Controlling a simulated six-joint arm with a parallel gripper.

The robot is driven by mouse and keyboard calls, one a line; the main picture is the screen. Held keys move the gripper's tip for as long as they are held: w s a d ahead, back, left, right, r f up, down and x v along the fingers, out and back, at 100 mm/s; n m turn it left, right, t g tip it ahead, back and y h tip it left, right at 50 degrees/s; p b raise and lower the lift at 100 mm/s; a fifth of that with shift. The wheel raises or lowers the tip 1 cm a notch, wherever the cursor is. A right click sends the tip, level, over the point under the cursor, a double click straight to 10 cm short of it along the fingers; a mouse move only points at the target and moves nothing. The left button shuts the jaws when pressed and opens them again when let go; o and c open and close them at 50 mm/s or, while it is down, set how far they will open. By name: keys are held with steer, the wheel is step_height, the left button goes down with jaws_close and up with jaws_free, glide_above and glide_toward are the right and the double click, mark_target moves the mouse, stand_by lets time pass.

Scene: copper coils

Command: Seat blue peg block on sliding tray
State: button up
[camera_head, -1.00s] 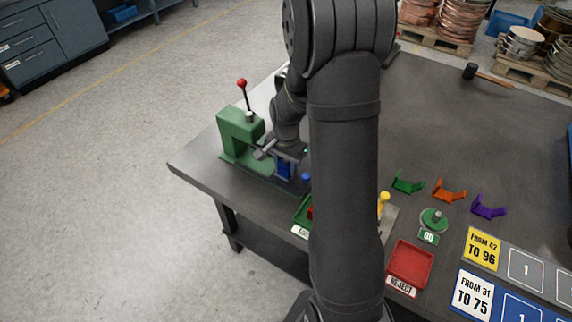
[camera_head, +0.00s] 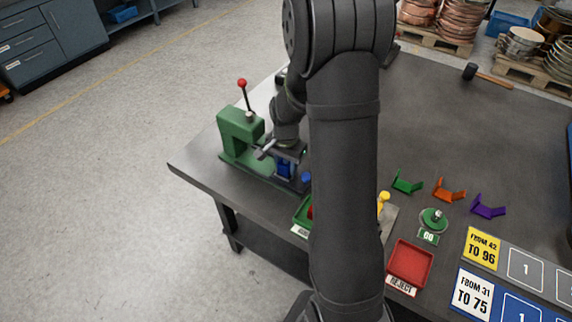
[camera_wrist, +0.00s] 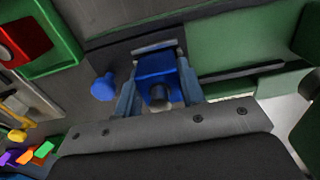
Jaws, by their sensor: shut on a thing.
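The blue peg block (camera_wrist: 157,75) is between the two fingers of my gripper (camera_wrist: 156,88) in the wrist view, with a dark round peg or hole facing the camera. My gripper is shut on it. In the head view the blue block (camera_head: 284,168) shows under my gripper (camera_head: 287,158), beside the green press. The block is at or just over the dark sliding tray (camera_wrist: 115,48); I cannot tell whether it touches. A blue knob (camera_wrist: 103,87) sits left of the block, and it also shows in the head view (camera_head: 306,178).
The green press (camera_head: 238,130) with a red-knobbed lever (camera_head: 242,83) stands close left of my gripper. A green bin (camera_head: 302,217) holding something red and a red reject tray (camera_head: 410,262) lie toward the front. Coloured brackets (camera_head: 449,190) lie to the right.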

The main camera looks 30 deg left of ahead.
steer(key=shift+s+d+f, duration=0.15)
steer(key=shift+d+f, duration=0.15)
steer(key=shift+f, duration=0.25)
steer(key=o, duration=1)
steer(key=shift+r, duration=0.55)
steer(key=shift+a+r, duration=0.15)
steer(key=shift+r, duration=3.45)
steer(key=shift+f, duration=3.25)
